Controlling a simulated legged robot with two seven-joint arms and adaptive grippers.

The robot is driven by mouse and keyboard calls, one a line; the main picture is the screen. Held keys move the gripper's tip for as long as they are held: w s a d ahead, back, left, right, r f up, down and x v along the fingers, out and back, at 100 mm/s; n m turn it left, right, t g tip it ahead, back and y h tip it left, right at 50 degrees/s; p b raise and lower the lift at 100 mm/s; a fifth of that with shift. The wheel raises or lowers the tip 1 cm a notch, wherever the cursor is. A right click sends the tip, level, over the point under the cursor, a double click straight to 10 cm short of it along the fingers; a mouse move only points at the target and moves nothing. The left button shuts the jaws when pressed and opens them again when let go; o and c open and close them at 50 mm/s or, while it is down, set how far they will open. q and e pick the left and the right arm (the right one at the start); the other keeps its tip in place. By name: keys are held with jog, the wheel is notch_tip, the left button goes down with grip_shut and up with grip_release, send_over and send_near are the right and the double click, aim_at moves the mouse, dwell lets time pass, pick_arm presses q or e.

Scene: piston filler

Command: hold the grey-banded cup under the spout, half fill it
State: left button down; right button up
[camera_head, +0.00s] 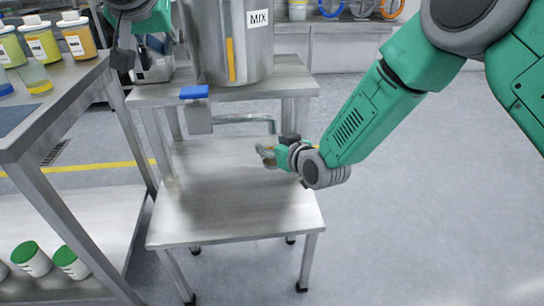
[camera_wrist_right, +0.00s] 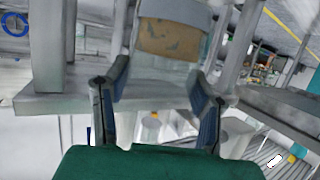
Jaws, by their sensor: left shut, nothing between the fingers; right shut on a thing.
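The steel tank (camera_head: 222,40) marked MIX stands on the bench, with a yellow level strip. A blue valve handle (camera_head: 194,92) sits below it. A thin spout (camera_head: 245,118) runs right and bends down at its end. My right gripper (camera_head: 270,152) is shut on the clear grey-banded cup (camera_wrist_right: 175,15), just below the spout's end. A tan patch shows in the cup in the wrist view; I cannot tell the liquid level. The cup is mostly hidden by the gripper in the head view. My left gripper (camera_head: 122,58) is shut and empty, left of the tank.
The lower steel table (camera_head: 230,210) is bare below the spout. On the left bench (camera_head: 60,95) stand several labelled bottles (camera_head: 42,42) and a clear cup with yellow at its base (camera_head: 35,78). White jars with green lids (camera_head: 70,262) stand on the shelf below.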

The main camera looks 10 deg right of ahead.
jog(key=s+p, duration=0.4)
jog(key=s, duration=0.9)
jog(key=shift+f, duration=0.45)
dwell(0.3)
